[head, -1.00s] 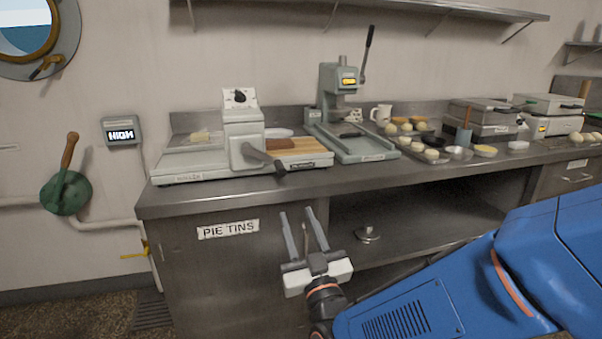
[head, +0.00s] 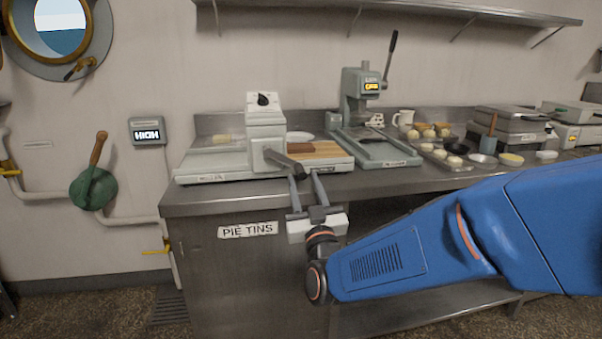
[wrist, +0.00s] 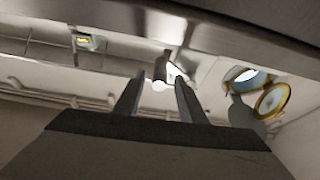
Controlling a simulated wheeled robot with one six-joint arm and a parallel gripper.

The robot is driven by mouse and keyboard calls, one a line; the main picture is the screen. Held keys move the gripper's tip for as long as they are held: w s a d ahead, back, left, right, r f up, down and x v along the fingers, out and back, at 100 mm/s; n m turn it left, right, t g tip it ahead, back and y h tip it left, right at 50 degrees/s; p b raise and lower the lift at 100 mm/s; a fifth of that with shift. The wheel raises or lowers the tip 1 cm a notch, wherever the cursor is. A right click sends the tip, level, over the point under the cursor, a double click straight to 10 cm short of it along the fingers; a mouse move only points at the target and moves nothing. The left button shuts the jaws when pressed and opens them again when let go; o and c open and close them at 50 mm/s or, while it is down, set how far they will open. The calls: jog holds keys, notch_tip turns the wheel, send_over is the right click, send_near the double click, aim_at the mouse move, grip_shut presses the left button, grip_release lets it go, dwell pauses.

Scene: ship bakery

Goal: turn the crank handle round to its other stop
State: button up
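The crank handle (head: 284,163) is a grey arm with a dark grip on the front of the pale green roller machine (head: 266,128), at the left of the counter. The grip points down and to the right over the counter's front edge. My gripper (head: 304,176) is open and empty, with two grey fingers pointing up and away at the counter's edge. In the head view the left fingertip overlaps the end of the grip; I cannot tell whether they touch. The wrist view shows both fingers apart (wrist: 159,95), with a small dark shape beyond them that I cannot identify clearly.
A cutting board (head: 325,151) lies behind the grip. A lever press (head: 360,100) stands to the right, then trays of dough (head: 440,160). The counter's front edge (head: 190,205) is close to my gripper. A display (head: 148,131) on the wall reads HIGH.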

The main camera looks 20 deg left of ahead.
aim_at(299, 164)
jog(key=shift+x, duration=2.2)
grip_shut()
